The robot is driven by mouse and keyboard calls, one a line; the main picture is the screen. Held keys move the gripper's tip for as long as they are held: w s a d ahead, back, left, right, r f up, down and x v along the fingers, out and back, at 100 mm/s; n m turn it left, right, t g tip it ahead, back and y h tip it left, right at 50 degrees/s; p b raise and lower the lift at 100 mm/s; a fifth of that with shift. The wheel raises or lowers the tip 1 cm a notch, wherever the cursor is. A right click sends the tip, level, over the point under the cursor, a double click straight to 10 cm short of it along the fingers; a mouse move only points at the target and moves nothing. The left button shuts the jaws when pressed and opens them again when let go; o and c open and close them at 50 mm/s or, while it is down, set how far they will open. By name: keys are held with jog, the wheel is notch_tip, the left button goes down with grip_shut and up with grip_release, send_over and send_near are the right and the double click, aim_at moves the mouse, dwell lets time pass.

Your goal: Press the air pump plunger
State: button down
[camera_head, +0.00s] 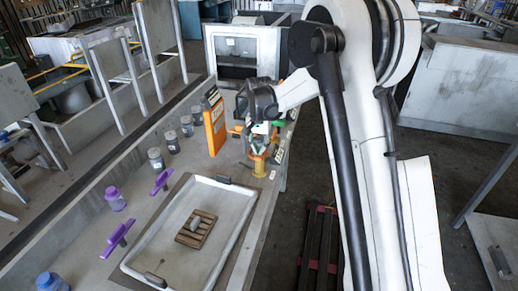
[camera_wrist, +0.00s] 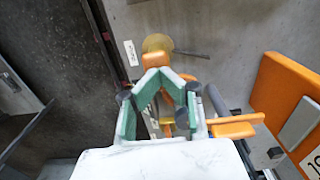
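The air pump, with yellow and orange parts, stands at the far end of the bench in the head view (camera_head: 259,165). Its orange and yellow parts also show in the wrist view (camera_wrist: 155,62), beyond and between my fingers. My gripper (camera_head: 263,130) points down just over the pump. In the wrist view my gripper (camera_wrist: 160,74) has green-padded fingers that bend inward, and their tips come together over the pump. I see nothing held between the tips. An orange bar (camera_wrist: 235,127) sticks out to the right of the fingers. The plunger top is largely hidden by my gripper, and I cannot tell whether they touch.
An orange box (camera_head: 214,128) stands close left of the pump. A white tray (camera_head: 237,192) holding a wooden piece (camera_head: 195,228) lies nearer on the bench. Several jars and two purple tools (camera_head: 118,238) line the bench's left side. A grey box (camera_head: 243,45) stands behind.

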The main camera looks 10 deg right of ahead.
notch_tip(320, 180, up, 14)
jog(key=p, duration=0.1)
dwell(0.7)
jog(key=shift+p, duration=0.3)
dwell(1.2)
notch_tip(320, 180, up, 3)
jog(key=p, duration=0.5)
jog(key=shift+s+r, duration=0.1)
jog(key=shift+r, duration=0.1)
jog(key=shift+f, duration=0.1)
notch_tip(320, 180, down, 14)
jog(key=shift+r+p, duration=0.1)
jog(key=shift+p, duration=0.6)
